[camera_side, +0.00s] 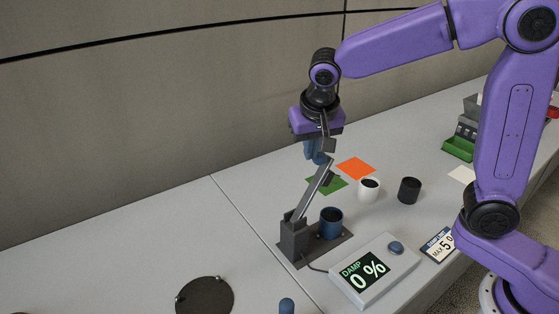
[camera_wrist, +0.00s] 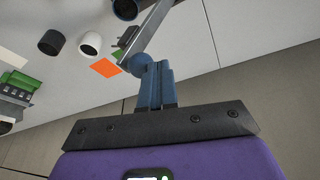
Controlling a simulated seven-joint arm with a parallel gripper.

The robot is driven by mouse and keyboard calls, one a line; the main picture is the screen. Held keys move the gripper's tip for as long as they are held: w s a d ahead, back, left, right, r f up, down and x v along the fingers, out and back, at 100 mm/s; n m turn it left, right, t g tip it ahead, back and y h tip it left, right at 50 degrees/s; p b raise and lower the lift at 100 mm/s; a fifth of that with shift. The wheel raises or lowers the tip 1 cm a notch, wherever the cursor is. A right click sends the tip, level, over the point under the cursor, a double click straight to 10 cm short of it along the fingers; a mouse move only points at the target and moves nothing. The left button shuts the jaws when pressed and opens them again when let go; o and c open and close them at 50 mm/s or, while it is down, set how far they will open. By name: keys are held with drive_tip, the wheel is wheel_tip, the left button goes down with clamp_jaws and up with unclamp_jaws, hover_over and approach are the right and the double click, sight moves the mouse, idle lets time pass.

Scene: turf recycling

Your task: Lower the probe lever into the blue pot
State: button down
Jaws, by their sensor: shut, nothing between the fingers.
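The probe lever (camera_side: 313,192) is a grey metal bar that slants up from its dark base (camera_side: 295,238); it also shows in the wrist view (camera_wrist: 152,30). A blue ball-shaped knob (camera_wrist: 134,63) appears at its upper end. The blue pot (camera_side: 331,224) stands upright on the base plate under the raised lever, and a dark pot at the wrist view's top edge (camera_wrist: 125,9) seems to be it. My gripper (camera_side: 318,158) has blue fingers, shut and empty, at the lever's upper end. In the wrist view its fingertips (camera_wrist: 156,66) are beside the knob; contact is unclear.
A meter (camera_side: 373,270) reads "DAMP 0 %". A white pot (camera_side: 369,191) and a black pot (camera_side: 409,191) stand to the right. Orange (camera_side: 356,168) and green (camera_side: 327,186) sheets lie flat behind.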

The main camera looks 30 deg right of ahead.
drive_tip(key=d+f+m+y, duration=0.1)
drive_tip(key=d+f+y, duration=0.9)
drive_tip(key=d, duration=0.5)
drive_tip(key=shift+f+m, duration=0.3)
drive_tip(key=shift+f, duration=0.8)
drive_tip(key=shift+s+f, duration=0.1)
